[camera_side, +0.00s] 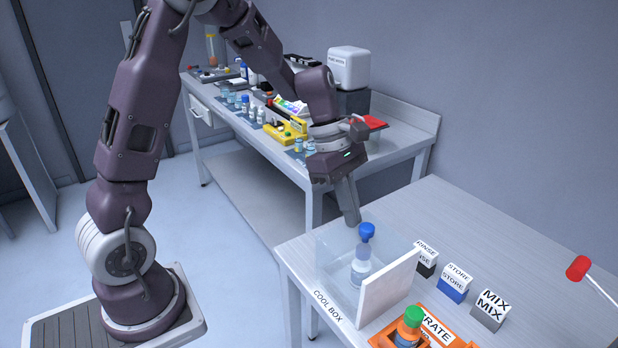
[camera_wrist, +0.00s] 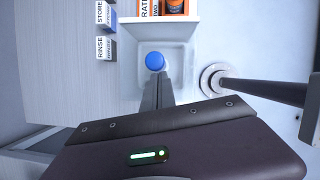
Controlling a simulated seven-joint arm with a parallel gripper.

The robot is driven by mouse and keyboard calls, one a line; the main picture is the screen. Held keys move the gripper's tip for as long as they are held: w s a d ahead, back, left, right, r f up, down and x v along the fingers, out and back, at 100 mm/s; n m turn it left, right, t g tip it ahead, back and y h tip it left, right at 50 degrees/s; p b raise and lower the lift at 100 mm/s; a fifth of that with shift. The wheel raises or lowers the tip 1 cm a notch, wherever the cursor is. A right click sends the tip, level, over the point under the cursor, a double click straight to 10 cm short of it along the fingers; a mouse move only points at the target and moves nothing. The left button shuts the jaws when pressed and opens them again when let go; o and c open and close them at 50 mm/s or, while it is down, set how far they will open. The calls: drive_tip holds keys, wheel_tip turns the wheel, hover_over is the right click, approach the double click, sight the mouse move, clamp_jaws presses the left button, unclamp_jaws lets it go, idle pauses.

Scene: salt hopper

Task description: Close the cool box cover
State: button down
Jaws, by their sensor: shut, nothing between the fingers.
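The cool box (camera_side: 328,262) is a clear-walled box at the near left of the right-hand table, with "COOL BOX" lettered before it. A bottle with a blue cap (camera_side: 366,231) stands inside; the cap also shows in the wrist view (camera_wrist: 155,61). The white cover (camera_side: 388,288) stands upright along the box's right side, so the box is open. In the wrist view the cover (camera_wrist: 157,19) is a thin pale strip beyond the cap. My gripper (camera_side: 353,220) is shut and empty, pointing down over the box, its tips beside the blue cap. Contact with the cap cannot be told.
RINSE (camera_side: 426,259), STORE (camera_side: 455,283) and MIX (camera_side: 488,311) blocks stand behind. A red-ended rod (camera_side: 579,268) is at far right. The table's back is clear.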

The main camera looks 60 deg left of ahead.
drive_tip(key=shift+s+d, duration=0.1)
drive_tip(key=shift+d, duration=0.25)
drive_tip(key=s+a+r, duration=0.2)
drive_tip(key=a+r, duration=0.6)
drive_tip(key=r, duration=0.1)
drive_tip(key=s+d+r+m+t+y, duration=0.1)
drive_tip(key=s+d+m+t+y, duration=0.1)
drive_tip(key=s+m, duration=0.8)
drive_tip(key=s+d+r+m+t+y, duration=0.1)
drive_tip(key=s+d+m, duration=0.4)
drive_tip(key=s+m, duration=0.5)
drive_tip(key=shift+s+d+r+m+t+y, duration=0.2)
drive_tip(key=shift+s+r+m+t+y, duration=0.15)
drive_tip(key=shift+t+y, duration=0.35)
